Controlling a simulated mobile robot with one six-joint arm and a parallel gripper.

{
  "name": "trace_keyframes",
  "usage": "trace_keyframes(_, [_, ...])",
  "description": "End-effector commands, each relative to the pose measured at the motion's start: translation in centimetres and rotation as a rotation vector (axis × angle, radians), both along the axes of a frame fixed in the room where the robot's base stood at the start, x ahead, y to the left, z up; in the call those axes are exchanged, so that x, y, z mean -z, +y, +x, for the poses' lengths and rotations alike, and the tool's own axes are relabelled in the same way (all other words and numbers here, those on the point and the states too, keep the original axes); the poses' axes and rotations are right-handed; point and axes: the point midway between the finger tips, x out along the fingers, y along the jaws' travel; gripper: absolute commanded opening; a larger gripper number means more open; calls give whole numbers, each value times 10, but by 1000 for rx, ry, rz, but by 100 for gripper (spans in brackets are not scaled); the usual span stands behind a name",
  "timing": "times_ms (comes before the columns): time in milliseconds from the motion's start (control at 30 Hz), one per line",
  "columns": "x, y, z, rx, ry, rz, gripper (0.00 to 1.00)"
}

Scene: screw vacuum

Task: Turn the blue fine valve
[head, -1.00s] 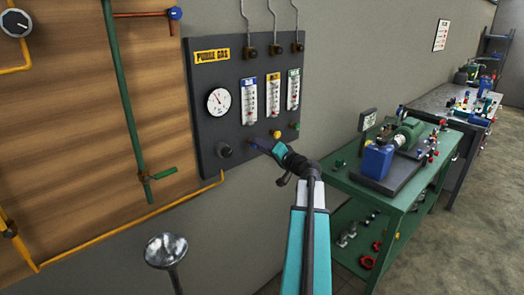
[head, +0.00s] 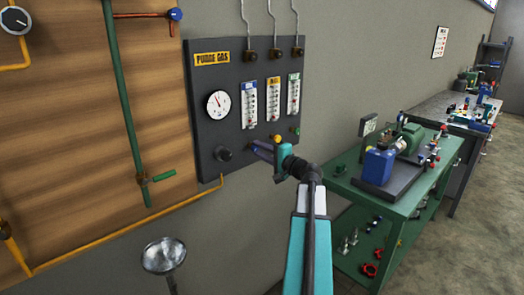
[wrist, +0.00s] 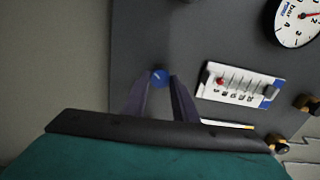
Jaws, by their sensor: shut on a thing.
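The blue fine valve (wrist: 159,78) shows in the wrist view as a small round blue knob on the dark purge gas panel (head: 206,130). My gripper (wrist: 159,85) has its two dark fingers on either side of the knob, shut on it. In the head view my gripper (head: 254,147) reaches the lower part of the panel, below the blue-labelled flowmeter (head: 249,104).
A yellow knob (head: 277,138) and a green knob (head: 296,131) sit to the right of my gripper. A black knob (head: 223,154) and a round gauge (head: 218,104) are to the left. A green cart (head: 350,195) stands at right.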

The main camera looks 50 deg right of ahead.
Motion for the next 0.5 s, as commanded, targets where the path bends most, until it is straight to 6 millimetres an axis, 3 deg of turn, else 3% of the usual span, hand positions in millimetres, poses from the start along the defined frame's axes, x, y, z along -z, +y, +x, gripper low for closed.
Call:
trace_keyframes(333, [4, 3, 0, -8, 7, 2, 3])
trace_keyframes(367, [4, 3, 0, -8, 7, 2, 27])
trace_keyframes(467, [3, 2, 0, -6, 5, 1, 44])
trace_keyframes(500, [3, 2, 0, -5, 5, 1, 44])
